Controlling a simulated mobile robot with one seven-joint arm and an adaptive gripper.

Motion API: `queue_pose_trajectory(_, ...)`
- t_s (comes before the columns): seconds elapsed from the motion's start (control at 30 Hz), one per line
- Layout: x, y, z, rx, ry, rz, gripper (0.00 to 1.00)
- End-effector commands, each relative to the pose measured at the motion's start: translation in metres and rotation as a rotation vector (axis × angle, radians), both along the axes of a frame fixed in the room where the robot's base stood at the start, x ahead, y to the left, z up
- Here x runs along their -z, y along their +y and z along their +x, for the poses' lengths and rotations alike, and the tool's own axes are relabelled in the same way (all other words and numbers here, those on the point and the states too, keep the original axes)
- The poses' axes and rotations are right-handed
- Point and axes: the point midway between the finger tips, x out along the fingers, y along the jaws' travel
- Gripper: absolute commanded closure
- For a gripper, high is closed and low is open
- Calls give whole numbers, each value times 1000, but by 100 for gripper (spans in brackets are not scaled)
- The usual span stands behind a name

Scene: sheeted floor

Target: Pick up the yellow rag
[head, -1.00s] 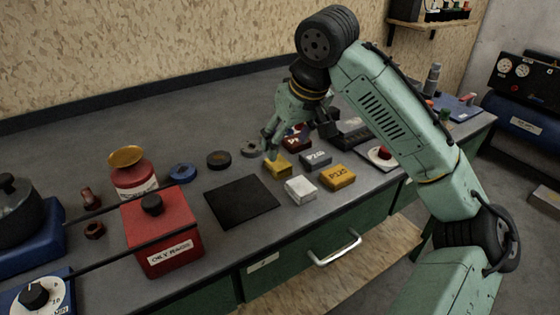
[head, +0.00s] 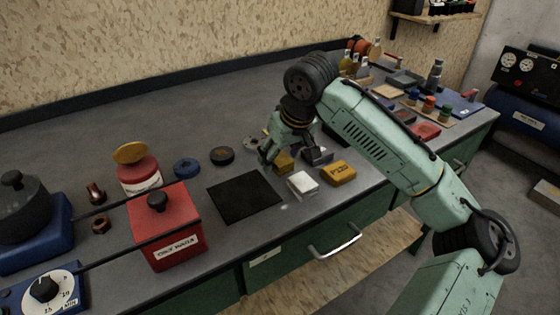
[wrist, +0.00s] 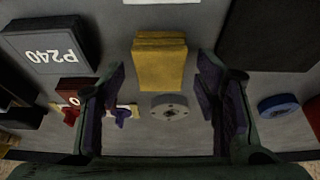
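The yellow rag (head: 285,164) is a folded yellow block-shaped cloth lying on the grey bench. In the head view my gripper (head: 283,158) is low over it and partly hides it. In the wrist view the rag (wrist: 159,62) lies ahead of and between the two spread fingers of my gripper (wrist: 160,72). There is clear space on both sides of the rag. My gripper is open and empty.
A lettered yellow block (head: 339,172) and a white block (head: 302,183) lie near the rag. A grey P240 block (wrist: 48,50) is beside it.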

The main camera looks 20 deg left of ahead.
Motion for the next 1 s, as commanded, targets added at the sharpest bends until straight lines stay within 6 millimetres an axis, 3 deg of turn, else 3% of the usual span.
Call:
queue_pose_trajectory(0.7, 0, 0, 0, 0, 0, 0, 92)
queue_pose_trajectory(1.0, -3, 0, 0, 0, -1, 1, 92)
